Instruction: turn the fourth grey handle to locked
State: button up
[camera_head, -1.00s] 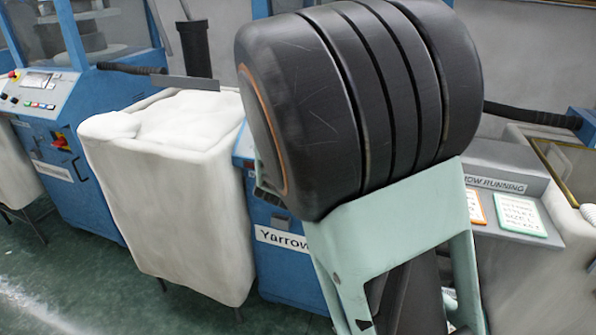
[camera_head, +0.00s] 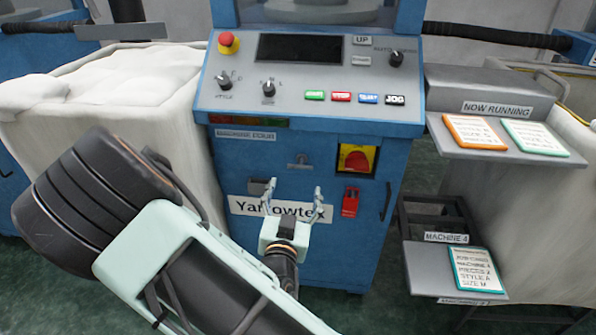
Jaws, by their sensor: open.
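A small grey handle (camera_head: 299,162) is on the blue front of the machine (camera_head: 330,262), below the sloping control panel. Its bar looks roughly level; I cannot read a locked mark beside it. The plate above left of it appears to read "MACHINE FOUR" (camera_head: 245,135). My gripper (camera_head: 294,188) is open and empty in front of the Yarrowtex label (camera_head: 248,208), just below the handle in the picture. It appears apart from the handle, and its fingers point up. It hides part of the label.
A red and yellow rotary switch (camera_head: 356,159) and a red lockout tag (camera_head: 350,202) are right of the handle. The control panel (camera_head: 310,85) juts above, with a red emergency button (camera_head: 229,42). A white fabric bin (camera_head: 165,125) stands left; a card shelf (camera_head: 550,155) stands right.

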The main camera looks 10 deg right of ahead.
aim_at(299, 168)
jog(key=b+x, duration=0.1)
jog(key=x, duration=0.8)
jog(key=shift+w+d, duration=0.1)
jog(key=shift+w, duration=0.15)
jog(key=c, duration=1)
